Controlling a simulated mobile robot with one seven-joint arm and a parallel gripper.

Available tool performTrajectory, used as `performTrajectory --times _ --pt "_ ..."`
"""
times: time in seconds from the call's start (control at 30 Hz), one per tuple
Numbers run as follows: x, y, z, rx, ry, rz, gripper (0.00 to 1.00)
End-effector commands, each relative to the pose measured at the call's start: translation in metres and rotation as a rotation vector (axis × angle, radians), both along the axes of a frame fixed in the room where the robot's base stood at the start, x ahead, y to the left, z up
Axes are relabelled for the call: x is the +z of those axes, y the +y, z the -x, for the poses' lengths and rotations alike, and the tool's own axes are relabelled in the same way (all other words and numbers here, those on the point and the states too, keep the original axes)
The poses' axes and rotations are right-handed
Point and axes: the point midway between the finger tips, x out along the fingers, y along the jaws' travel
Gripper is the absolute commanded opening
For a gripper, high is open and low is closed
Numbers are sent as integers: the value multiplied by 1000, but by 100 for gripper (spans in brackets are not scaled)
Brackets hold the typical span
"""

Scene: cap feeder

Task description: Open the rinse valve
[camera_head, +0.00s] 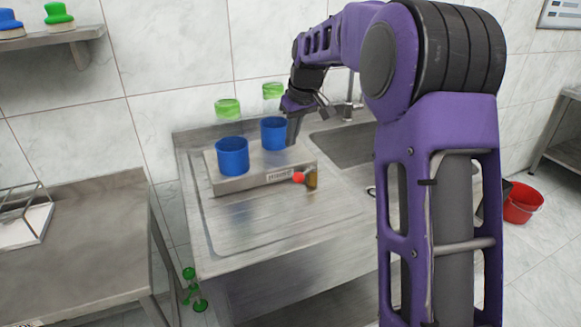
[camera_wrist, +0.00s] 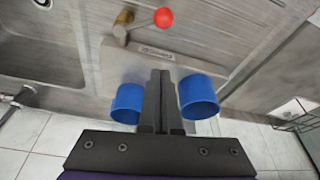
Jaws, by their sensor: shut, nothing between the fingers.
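The valve has a brass body (camera_head: 311,179) on the right end of a low metal block's front face. A short lever runs from it to a red ball (camera_head: 298,177), which lies left of the brass in the head view. In the wrist view the brass body (camera_wrist: 123,18) is at the top, with the red ball (camera_wrist: 163,17) to its right. A small label (camera_head: 279,177) sits beside the ball; its text is too blurred to read surely. My gripper (camera_head: 291,140) is shut and empty above the block, behind the valve and apart from it. Its fingers (camera_wrist: 160,76) point toward the label.
Two blue cups (camera_head: 232,155) (camera_head: 273,133) stand on the metal block (camera_head: 237,183), close around my fingers. Green-topped clear pieces (camera_head: 228,108) are behind them. A sink (camera_head: 345,145) lies to the right. The counter (camera_head: 260,230) before the valve is clear.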

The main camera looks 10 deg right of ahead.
Motion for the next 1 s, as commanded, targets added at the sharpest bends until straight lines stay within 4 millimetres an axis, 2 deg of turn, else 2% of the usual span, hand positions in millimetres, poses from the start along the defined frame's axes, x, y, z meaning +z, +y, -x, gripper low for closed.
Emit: performTrajectory --times 0.17,0.33,0.77,1.0 --pt "-1 0 0 0 0 1 0" --pt "-14 2 -4 0 2 1 0" --pt "-99 14 -27 -1 3 1 0" --pt "-89 0 -1 -3 -3 1 0"
